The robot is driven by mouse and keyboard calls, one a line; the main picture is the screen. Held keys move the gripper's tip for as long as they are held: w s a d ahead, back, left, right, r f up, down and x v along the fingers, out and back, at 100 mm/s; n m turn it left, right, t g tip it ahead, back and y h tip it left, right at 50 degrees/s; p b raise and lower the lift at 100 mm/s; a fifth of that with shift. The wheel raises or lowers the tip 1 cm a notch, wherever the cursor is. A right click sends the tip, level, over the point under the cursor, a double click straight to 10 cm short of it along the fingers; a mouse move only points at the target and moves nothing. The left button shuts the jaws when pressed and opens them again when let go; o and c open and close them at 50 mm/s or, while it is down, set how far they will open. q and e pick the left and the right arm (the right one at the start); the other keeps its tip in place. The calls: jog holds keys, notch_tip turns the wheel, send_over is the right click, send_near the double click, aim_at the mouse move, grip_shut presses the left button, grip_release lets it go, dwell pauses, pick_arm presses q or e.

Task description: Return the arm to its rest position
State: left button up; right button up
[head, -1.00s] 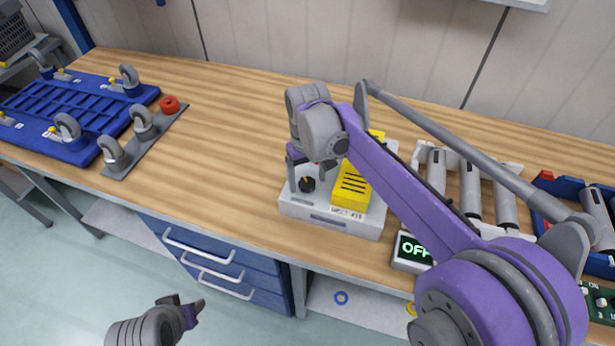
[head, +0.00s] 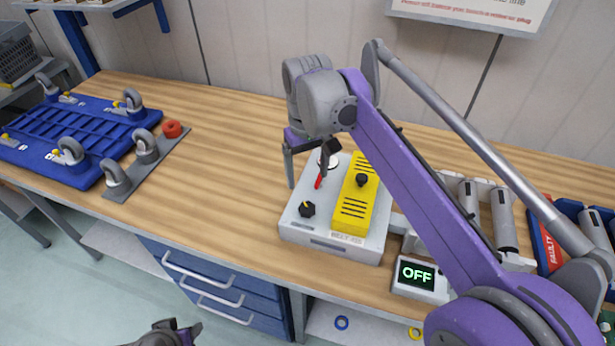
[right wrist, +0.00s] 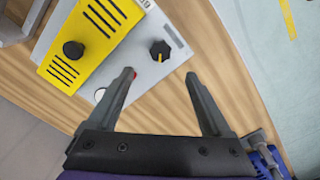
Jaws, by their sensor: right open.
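My right arm reaches in from the right in the head view. Its gripper (head: 307,178) is open and empty, pointing down above the light grey control box (head: 330,243). In the right wrist view the two fingers (right wrist: 160,76) are spread apart, with the box beyond them. The box carries a yellow block with black slots (head: 357,205), a black knob (head: 307,209) and a small red part (head: 318,182) close to one fingertip. Whether that finger touches it is unclear. My left gripper (head: 188,333) shows only partly at the bottom edge, and its jaws are unclear.
A small display reading OFF (head: 420,276) stands right of the box. Grey rollers (head: 470,200) and a blue tray marked FAULTY (head: 547,245) are farther right. A blue caster frame (head: 60,140) lies at the left. The wooden bench between (head: 225,160) is clear.

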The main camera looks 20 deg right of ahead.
dwell(0.4)
jog(key=s+d+f+t, duration=0.1)
jog(key=s+f, duration=0.4)
jog(key=s, duration=0.1)
jog(key=s+d+f+m+t, duration=0.1)
jog(key=s+f+t, duration=0.1)
jog(key=s+f, duration=0.3)
jog(key=s+d+f+t, duration=0.2)
jog(key=s+f, duration=0.4)
jog(key=s, duration=0.3)
jog(key=shift+s+f+m, duration=0.1)
jog(key=shift+m, duration=0.3)
